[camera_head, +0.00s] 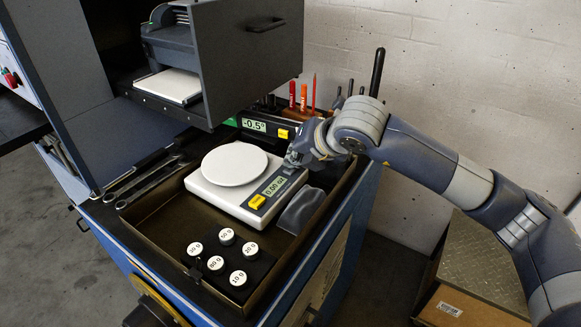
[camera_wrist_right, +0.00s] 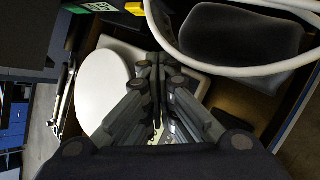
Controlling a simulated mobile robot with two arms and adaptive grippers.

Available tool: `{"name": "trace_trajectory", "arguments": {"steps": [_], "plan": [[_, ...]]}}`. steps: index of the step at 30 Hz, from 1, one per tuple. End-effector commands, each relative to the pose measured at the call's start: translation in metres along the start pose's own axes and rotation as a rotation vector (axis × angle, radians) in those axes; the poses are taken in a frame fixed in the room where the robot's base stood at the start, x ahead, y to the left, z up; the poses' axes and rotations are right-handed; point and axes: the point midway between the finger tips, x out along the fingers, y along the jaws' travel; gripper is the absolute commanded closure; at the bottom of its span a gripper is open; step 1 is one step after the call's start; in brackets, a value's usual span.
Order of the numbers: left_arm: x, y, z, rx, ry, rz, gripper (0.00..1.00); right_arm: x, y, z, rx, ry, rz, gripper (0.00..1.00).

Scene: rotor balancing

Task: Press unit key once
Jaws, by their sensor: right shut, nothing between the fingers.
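A white scale (camera_head: 213,192) with a round pan (camera_head: 235,165) sits in the tray. Its display (camera_head: 274,186) reads 0.00 with a small unit sign that I cannot read surely. A yellow key (camera_head: 257,202) is at the display's near left end. My right gripper (camera_head: 293,158) is shut and empty over the far right end of the scale's front panel, hiding what lies there. I cannot tell if it touches. The right wrist view shows its closed fingertips (camera_wrist_right: 156,62) beside the pan (camera_wrist_right: 104,88); the panel is hidden behind the fingers. My left gripper is not in view.
Several labelled weights (camera_head: 225,237) stand in a dark block in the tray's near corner. A dark grey pouch (camera_head: 301,210) lies right of the scale. Wrenches (camera_head: 150,182) lie left. A display (camera_head: 254,125) reading -0.5° and an open drawer (camera_head: 250,55) are behind.

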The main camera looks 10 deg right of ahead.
Motion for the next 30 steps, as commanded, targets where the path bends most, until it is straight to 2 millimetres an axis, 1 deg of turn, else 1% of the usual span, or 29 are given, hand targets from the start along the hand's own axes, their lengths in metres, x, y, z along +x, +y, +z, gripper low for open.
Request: {"name": "trace_trajectory", "arguments": {"steps": [8,18,30], "plan": [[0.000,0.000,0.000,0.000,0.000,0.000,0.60,0.000,0.000,0.000,0.000,0.002,-0.001,1.00],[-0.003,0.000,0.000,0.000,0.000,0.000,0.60,-0.011,0.008,0.008,0.000,0.000,0.000,1.00],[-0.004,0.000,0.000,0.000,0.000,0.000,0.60,-0.013,0.010,0.010,0.000,0.001,-0.001,1.00]]}}
